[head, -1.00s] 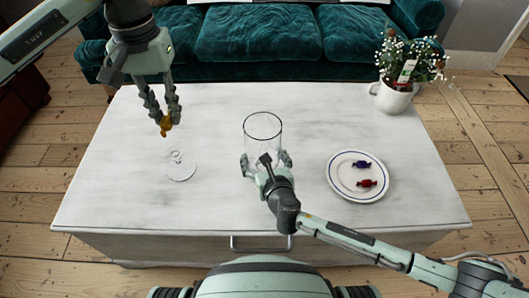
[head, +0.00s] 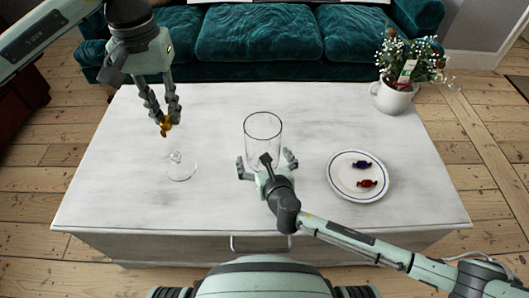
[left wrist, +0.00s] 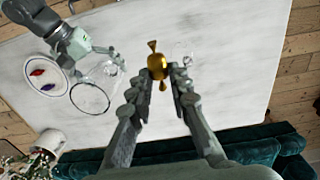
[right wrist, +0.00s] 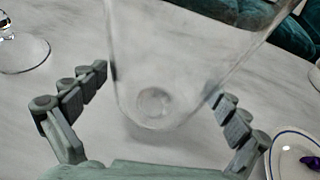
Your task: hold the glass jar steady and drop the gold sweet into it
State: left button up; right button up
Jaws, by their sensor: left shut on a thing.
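My left gripper (head: 164,112) is shut on the gold sweet (head: 166,127), held above the left part of the table. In the left wrist view the sweet (left wrist: 156,64) sits between the fingertips, its twisted ends showing. The clear glass jar (head: 263,130) stands upright and open near the table's middle, to the right of the sweet. My right gripper (head: 266,164) is open at the near side of the jar, fingers spread to either side. In the right wrist view the jar (right wrist: 160,70) stands between these fingers, with gaps beside its base; it looks empty.
A glass lid (head: 181,168) with a knob lies on the white table (head: 200,215) at the left. A blue-rimmed plate (head: 343,187) holds a blue sweet (head: 362,164) and a red sweet (head: 366,183). A white flower pot (head: 395,97) stands at the back right.

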aim_at(259, 126)
notch_tip(259, 126, up, 10)
jog(key=shift+r, duration=0.1)
dwell(0.6)
pick_arm(q)
jog(key=shift+s, duration=0.1)
pick_arm(e)
jog(key=shift+f, duration=0.2)
